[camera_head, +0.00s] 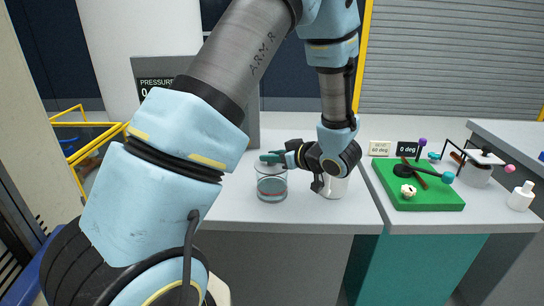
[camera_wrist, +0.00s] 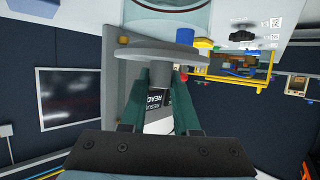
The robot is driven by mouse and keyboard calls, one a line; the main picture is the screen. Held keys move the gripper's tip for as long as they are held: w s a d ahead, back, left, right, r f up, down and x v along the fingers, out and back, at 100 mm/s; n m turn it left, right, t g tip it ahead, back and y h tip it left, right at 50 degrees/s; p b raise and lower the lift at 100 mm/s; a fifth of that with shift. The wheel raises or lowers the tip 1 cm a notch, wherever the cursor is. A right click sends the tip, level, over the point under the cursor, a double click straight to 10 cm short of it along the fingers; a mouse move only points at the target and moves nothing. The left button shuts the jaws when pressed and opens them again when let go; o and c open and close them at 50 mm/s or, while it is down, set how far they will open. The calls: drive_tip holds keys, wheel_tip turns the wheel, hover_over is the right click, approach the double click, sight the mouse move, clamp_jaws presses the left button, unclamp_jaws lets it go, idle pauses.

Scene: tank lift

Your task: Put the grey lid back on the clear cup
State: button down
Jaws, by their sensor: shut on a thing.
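The clear cup (camera_head: 272,185) stands upright on the grey counter, with a reddish band low inside it. My gripper (camera_head: 272,158) is at the height of the cup's rim or just above it. In the wrist view, its green fingers (camera_wrist: 160,80) are shut on the grey lid (camera_wrist: 158,54), a flat round disc. The cup's clear wall (camera_wrist: 165,15) shows at the top of that view, close to the lid's face. I cannot tell whether lid and cup touch. The lid is hard to make out in the head view.
A white container (camera_head: 336,188) stands right of the cup, partly behind my wrist. A green board (camera_head: 430,195) with small parts is on the right, near a white bottle (camera_head: 521,196). A grey panel marked PRESSURE (camera_head: 150,72) stands behind. The counter in front of the cup is clear.

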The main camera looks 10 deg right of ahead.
drive_tip(key=shift+f, duration=0.65)
drive_tip(key=c, duration=0.6)
unclamp_jaws()
drive_tip(key=shift+c, duration=0.2)
